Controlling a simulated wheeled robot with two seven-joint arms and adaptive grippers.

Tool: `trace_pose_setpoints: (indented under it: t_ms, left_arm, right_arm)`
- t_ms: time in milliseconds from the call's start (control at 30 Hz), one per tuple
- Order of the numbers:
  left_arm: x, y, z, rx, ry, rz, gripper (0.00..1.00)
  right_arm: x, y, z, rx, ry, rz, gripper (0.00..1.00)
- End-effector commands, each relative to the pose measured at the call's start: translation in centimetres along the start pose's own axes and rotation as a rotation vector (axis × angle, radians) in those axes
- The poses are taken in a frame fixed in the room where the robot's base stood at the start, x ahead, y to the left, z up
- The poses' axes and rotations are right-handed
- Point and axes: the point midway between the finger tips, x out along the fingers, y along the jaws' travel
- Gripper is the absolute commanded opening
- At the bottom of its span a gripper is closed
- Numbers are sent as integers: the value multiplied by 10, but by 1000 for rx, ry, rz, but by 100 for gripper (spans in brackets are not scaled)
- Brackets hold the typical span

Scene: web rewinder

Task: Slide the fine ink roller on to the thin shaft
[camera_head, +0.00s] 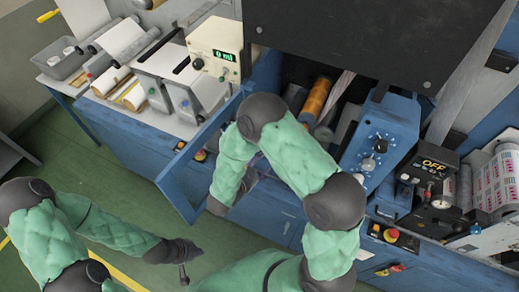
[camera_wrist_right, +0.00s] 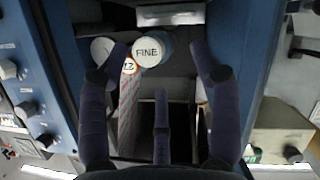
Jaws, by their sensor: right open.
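The fine ink roller (camera_wrist_right: 147,50) shows in the right wrist view as a white round end marked FINE, inside the machine bay. My right gripper (camera_wrist_right: 162,68) is open, its fingers spread either side of that end, with no visible grip on it. In the head view my right arm reaches over the bay's front and mostly hides its gripper. My left gripper (camera_head: 184,272) hangs low over the floor at the left, away from the machine; its fingers are too small to read. I cannot pick out the thin shaft for certain.
Beside the FINE end are a striped strip with a numbered end (camera_wrist_right: 129,67) and another pale roller end (camera_wrist_right: 103,50). Blue walls bound the bay. An orange roller (camera_head: 316,98) and a blue knob panel (camera_head: 378,140) stand right of my arm. A blue door (camera_head: 182,180) hangs open.

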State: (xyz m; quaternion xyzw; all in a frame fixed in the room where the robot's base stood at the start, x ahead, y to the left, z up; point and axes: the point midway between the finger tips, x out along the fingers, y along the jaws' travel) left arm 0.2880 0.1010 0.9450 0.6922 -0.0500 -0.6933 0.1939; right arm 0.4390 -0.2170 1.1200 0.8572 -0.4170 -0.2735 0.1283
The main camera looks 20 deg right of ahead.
Motion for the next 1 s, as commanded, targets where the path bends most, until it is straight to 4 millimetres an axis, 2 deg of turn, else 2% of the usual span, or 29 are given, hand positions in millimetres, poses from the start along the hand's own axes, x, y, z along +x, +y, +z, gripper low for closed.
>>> trace_pose_setpoints:
  t_ms: [33, 100, 267, 867, 1000]
  left_arm:
    - [-7, 2, 1, 0, -1, 0, 0]
    - [-8, 3, 1, 0, -1, 0, 0]
    - [-5, 2, 1, 0, -2, 0, 0]
    - [23, -8, 0, 0, -1, 0, 0]
    - [24, -9, 0, 0, -1, 0, 0]
  right_arm:
    - [-6, 8, -8, -7, 9, 25, 64]
    - [-9, 14, -12, -12, 18, 51, 64]
    - [-5, 16, -12, -17, 19, 67, 64]
    - [53, 19, -11, -14, 18, 66, 64]
    - [67, 20, -12, -14, 17, 65, 64]
